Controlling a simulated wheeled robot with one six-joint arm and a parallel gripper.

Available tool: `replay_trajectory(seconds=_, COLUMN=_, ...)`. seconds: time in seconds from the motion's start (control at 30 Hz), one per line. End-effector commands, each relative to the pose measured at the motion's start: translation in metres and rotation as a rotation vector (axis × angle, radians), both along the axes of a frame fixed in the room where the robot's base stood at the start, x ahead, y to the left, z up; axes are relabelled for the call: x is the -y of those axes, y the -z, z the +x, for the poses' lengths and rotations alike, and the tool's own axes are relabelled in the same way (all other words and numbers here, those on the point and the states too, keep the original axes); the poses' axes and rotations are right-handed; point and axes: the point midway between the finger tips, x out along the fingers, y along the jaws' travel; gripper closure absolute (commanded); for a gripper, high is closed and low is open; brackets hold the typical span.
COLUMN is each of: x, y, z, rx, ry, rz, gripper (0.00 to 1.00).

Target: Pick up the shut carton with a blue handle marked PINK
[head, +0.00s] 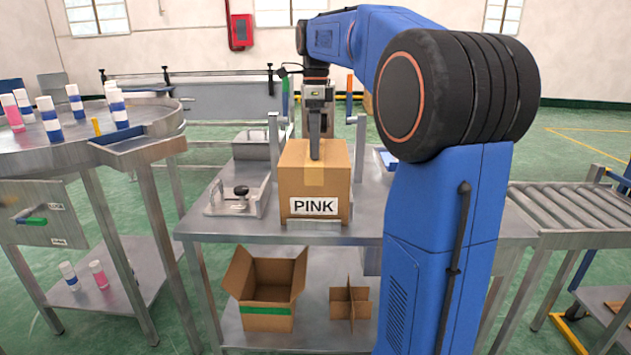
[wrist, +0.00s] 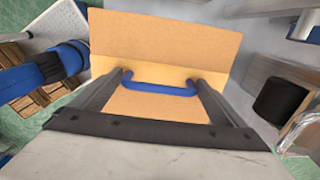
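The shut brown carton (head: 297,180) has a PINK label on its front and tape over its top. It stands upright at the front of the steel bench (head: 365,228). My gripper (head: 315,155) points straight down at the carton's top, and its near finger hides the handle in the head view. In the wrist view the blue handle (wrist: 160,88) lies between the two fingertips of my gripper (wrist: 159,80), one at each end of it. The fingers are apart and close against the handle's ends; whether they press on it cannot be seen.
An open carton with a green band (head: 268,308) and a cardboard divider (head: 350,303) are on the lower shelf. A fixture with a black knob (head: 240,192) stands left of the PINK carton. A round table (head: 150,118) with several bottles is at left, a roller conveyor (head: 575,208) at right.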

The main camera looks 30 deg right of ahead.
Motion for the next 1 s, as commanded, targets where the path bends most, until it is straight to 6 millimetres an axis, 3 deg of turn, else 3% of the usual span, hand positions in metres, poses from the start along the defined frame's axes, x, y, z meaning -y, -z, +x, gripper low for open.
replay_trajectory(seconds=0.03, x=0.0, y=0.0, z=0.0, rx=0.0, ry=0.0, rz=0.0, gripper=0.19)
replay_trajectory(seconds=0.27, x=0.0, y=0.0, z=0.0, rx=0.0, ry=0.0, rz=0.0, gripper=0.74)
replay_trajectory(seconds=0.67, x=0.0, y=-0.01, z=0.0, rx=0.003, ry=0.0, rz=-0.001, gripper=0.75)
replay_trajectory(seconds=1.0, x=0.0, y=-0.059, z=0.001, rx=0.005, ry=0.0, rz=-0.001, gripper=0.75)
